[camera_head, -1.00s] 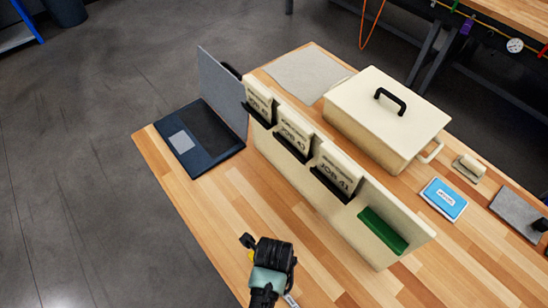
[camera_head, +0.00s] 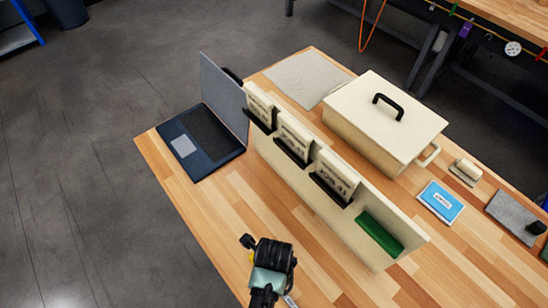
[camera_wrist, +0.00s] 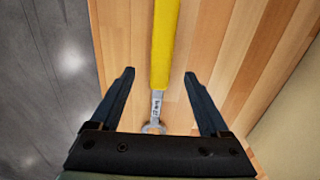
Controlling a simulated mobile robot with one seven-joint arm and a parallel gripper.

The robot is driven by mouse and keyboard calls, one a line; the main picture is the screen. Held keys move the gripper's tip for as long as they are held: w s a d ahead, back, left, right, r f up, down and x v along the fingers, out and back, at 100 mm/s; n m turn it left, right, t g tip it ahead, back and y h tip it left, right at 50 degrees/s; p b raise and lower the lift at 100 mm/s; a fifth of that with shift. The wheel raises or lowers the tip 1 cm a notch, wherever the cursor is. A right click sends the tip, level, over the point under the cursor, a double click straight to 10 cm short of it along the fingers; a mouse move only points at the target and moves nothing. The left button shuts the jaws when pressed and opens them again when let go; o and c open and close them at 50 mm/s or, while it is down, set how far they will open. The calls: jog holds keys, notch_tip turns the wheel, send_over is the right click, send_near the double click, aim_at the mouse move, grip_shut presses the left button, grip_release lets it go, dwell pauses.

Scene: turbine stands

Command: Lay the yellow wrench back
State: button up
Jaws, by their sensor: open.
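The yellow wrench (camera_wrist: 165,45) lies on the wooden bench top, its yellow handle running up out of the wrist view and its bare metal ring end nearest my palm. My gripper (camera_wrist: 158,74) is open, with one dark finger on each side of the wrench and a gap on both sides. In the head view my gripper (camera_head: 270,258) is low over the near edge of the bench and hides most of the wrench. Only a sliver of yellow and a metal tip show beside it.
A cream upright panel (camera_head: 290,180) with card holders and a green tray (camera_head: 380,234) stands just beyond my gripper. A laptop (camera_head: 205,130) is at the left, a cream box (camera_head: 375,115) behind. Bare wood (camera_head: 215,205) lies left of my gripper.

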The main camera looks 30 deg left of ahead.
jog(key=shift+r+p, duration=2.4)
jog(key=shift+r, duration=0.2)
jog(key=shift+f, duration=0.1)
